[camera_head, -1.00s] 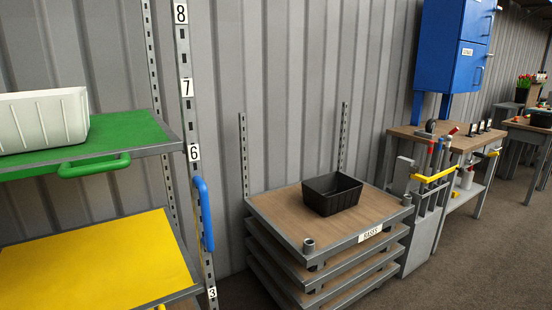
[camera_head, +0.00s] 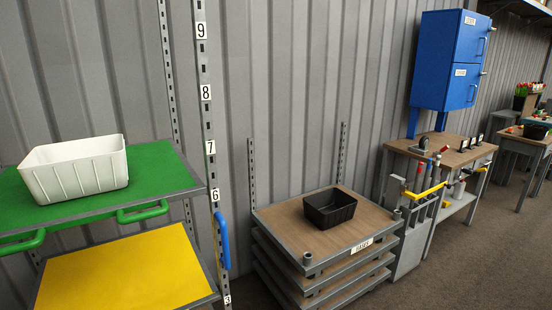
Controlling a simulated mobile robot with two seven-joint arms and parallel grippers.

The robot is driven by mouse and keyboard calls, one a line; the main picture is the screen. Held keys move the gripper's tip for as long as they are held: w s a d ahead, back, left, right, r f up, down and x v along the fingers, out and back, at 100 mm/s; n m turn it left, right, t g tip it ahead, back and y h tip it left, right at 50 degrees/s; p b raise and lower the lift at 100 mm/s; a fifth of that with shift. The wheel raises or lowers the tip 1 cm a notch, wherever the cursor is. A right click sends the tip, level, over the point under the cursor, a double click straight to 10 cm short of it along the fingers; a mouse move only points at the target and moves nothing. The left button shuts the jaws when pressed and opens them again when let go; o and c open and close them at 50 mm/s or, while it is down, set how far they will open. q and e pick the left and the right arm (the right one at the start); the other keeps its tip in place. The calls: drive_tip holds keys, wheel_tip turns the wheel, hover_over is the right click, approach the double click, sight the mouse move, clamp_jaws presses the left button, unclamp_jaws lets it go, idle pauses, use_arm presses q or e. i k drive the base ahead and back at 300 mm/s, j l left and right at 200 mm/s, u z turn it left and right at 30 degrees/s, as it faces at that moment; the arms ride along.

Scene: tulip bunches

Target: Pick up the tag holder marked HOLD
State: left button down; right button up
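Several small dark holders with pale faces stand on the wooden top of a workbench (camera_head: 450,152) at the right. One of these holders (camera_head: 463,146) is near the middle of the group. Their markings are too small to read, so I cannot tell which one says HOLD. Neither of my grippers is in view.
A white bin (camera_head: 75,170) sits on a green shelf (camera_head: 160,165) above a yellow shelf (camera_head: 125,270) at left. A black bin (camera_head: 330,208) sits on stacked platforms (camera_head: 285,222). Floor shows at lower right.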

sight(480, 138)
drive_tip(key=k+j+u, duration=0.4)
drive_tip(key=u, duration=0.15)
drive_tip(key=z, duration=1.8)
drive_tip(key=i+l+z, duration=0.1)
drive_tip(key=i+z, duration=0.4)
drive_tip(key=i, duration=2.3)
